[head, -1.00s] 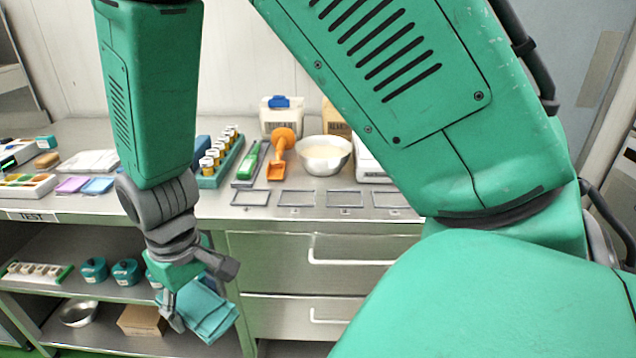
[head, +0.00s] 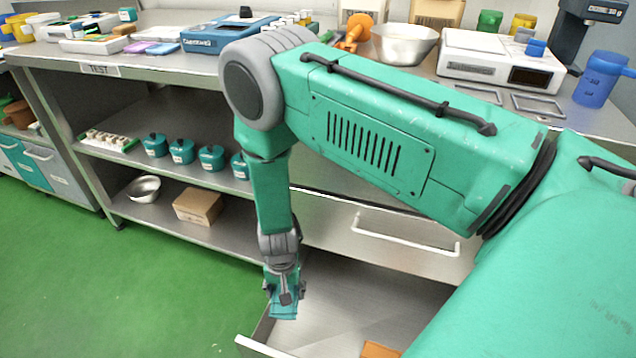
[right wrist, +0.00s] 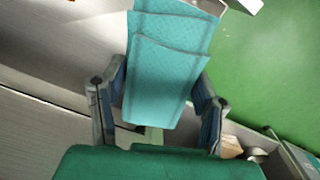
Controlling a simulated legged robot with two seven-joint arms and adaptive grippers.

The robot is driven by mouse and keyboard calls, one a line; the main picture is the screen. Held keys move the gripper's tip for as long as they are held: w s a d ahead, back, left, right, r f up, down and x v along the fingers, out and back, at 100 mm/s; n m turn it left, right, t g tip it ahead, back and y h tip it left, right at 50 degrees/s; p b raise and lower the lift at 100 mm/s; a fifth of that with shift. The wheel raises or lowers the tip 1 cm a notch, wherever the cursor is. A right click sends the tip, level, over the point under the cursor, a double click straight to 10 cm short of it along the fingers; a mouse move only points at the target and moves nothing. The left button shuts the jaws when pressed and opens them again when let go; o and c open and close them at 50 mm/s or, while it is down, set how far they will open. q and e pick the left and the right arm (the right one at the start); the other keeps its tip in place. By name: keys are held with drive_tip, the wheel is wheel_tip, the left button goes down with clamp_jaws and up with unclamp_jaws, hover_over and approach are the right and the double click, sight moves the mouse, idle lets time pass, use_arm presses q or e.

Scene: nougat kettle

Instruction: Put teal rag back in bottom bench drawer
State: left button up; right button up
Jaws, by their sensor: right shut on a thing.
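The teal rag (head: 284,312) hangs folded from my right gripper (head: 284,291), which is shut on it and points down. In the right wrist view the rag (right wrist: 165,75) lies between the two fingers of the gripper (right wrist: 160,110). An open bench drawer (head: 340,305) is below a closed drawer front (head: 370,238). The rag is over the open drawer's left side in the head view; its exact height above the floor of the drawer cannot be told. My left gripper is not in view.
An orange-brown item (head: 380,350) lies in the drawer at the lower edge. Left of it, shelves hold teal pots (head: 181,151), a cardboard box (head: 198,206) and a metal bowl (head: 144,189). The green floor (head: 130,290) is clear. The bench top is crowded.

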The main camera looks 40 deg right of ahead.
drive_tip(key=s+d+f+m+b, duration=0.2)
drive_tip(key=d+f+b, duration=0.1)
drive_tip(key=f, duration=0.7)
drive_tip(key=m+b, duration=0.2)
drive_tip(key=b, duration=0.3)
hover_over(318, 340)
wheel_tip(318, 340, down, 13)
drive_tip(key=shift+f, duration=0.6)
wheel_tip(318, 340, down, 4)
drive_tip(key=shift+r+b, duration=0.25)
drive_tip(key=shift+b, duration=0.9)
drive_tip(key=shift+r, duration=0.15)
drive_tip(key=o, duration=1.1)
